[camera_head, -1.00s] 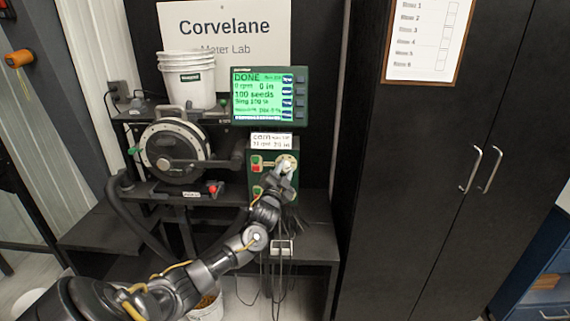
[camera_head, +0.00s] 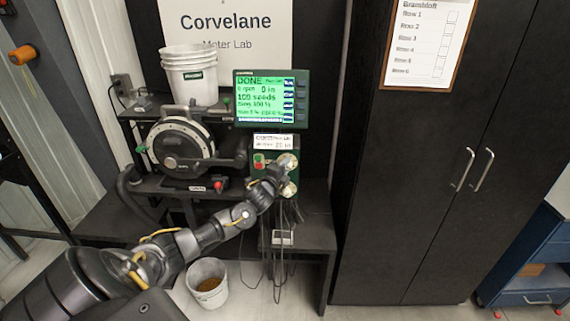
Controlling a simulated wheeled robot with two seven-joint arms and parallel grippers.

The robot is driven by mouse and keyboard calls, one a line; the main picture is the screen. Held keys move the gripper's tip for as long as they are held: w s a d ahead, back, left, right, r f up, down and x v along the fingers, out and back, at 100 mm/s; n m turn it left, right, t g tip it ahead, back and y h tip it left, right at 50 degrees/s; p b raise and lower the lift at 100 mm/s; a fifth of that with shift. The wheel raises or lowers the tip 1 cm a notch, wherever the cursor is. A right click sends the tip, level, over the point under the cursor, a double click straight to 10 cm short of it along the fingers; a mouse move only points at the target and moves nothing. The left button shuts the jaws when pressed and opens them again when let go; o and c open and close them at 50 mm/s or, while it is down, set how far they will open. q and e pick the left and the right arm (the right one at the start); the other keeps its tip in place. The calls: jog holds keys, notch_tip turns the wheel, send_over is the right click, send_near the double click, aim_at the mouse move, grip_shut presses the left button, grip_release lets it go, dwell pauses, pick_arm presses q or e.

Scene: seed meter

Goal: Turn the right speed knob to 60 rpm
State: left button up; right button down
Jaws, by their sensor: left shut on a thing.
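The dark green control box (camera_head: 262,168) stands below the monitor, with red and green buttons at its left and two round pale dials at its right, one above the other. My left gripper (camera_head: 282,168) is at the upper dial (camera_head: 288,160), shut on what appears to be its knob; the fingers hide the knob and its pointer. The lower dial (camera_head: 290,189) shows just below the gripper. The monitor (camera_head: 271,98) reads DONE, 0 rpm, 0 in and 100 seeds. The small print on the label (camera_head: 273,141) above the box is blurred. My right gripper is out of view.
The round seed meter (camera_head: 178,145) stands left of the box, with stacked white buckets (camera_head: 190,75) behind it. Cables hang below the box. A bucket of seed (camera_head: 208,283) stands on the floor. A tall black cabinet (camera_head: 400,190) bounds the right side.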

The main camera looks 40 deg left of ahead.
pick_arm(q)
jog(key=shift+r+m+p, duration=0.1)
jog(key=shift+m+p, duration=0.2)
jog(key=shift+m, duration=0.2)
jog(key=o, duration=1)
jog(key=shift+c, duration=0.2)
jog(key=b+v, duration=0.3)
jog(key=v, duration=0.7)
jog(key=shift+s+r, duration=0.2)
jog(key=shift+s, duration=0.2)
jog(key=shift+d, duration=0.1)
